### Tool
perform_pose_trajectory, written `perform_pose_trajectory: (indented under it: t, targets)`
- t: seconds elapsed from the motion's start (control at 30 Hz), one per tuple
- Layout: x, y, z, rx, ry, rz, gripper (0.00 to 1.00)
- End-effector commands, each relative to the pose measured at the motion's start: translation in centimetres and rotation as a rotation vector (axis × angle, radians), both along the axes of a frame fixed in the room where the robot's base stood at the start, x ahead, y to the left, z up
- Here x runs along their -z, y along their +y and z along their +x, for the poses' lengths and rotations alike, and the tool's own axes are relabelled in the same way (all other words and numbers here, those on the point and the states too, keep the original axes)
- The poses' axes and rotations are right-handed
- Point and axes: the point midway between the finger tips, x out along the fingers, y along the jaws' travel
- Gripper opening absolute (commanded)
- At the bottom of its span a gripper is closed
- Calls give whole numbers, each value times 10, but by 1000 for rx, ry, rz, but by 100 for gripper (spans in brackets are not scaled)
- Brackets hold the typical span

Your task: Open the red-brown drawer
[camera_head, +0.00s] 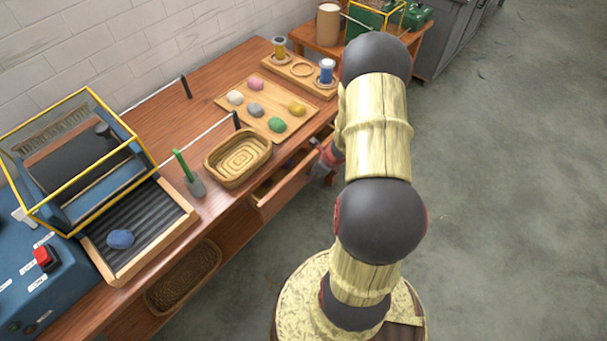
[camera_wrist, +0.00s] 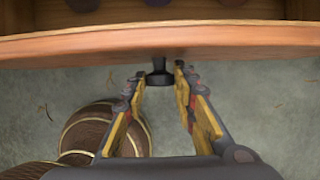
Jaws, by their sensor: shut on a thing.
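The red-brown drawer (camera_head: 288,189) is under the front edge of the wooden bench and stands partly pulled out, with its inside showing. In the wrist view its front (camera_wrist: 80,46) crosses the top of the picture, with a dark knob (camera_wrist: 159,77) at the middle. My gripper (camera_wrist: 160,80) is shut on this knob, one finger on each side. In the head view my gripper (camera_head: 326,162) is at the drawer front, partly hidden by my arm. A few small dark items (camera_wrist: 84,4) lie inside the drawer, cut off by the picture edge.
On the bench are a woven basket (camera_head: 238,158), a board with several coloured skeins (camera_head: 256,110) and a blue machine with a yellow frame (camera_head: 70,160). Below, a brown basket (camera_head: 185,280) sits on a low shelf. The grey floor to the right is clear.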

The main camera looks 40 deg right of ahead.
Motion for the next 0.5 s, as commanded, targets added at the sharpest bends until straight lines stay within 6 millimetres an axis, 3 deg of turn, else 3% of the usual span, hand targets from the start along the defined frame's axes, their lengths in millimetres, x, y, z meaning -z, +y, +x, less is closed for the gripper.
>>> perform_pose_trajectory:
  t: [0.13,0.5]
  targets:
    - [0,-12,-36,8,-2,0,0]
    - [0,-21,-138,9,-2,0,0]
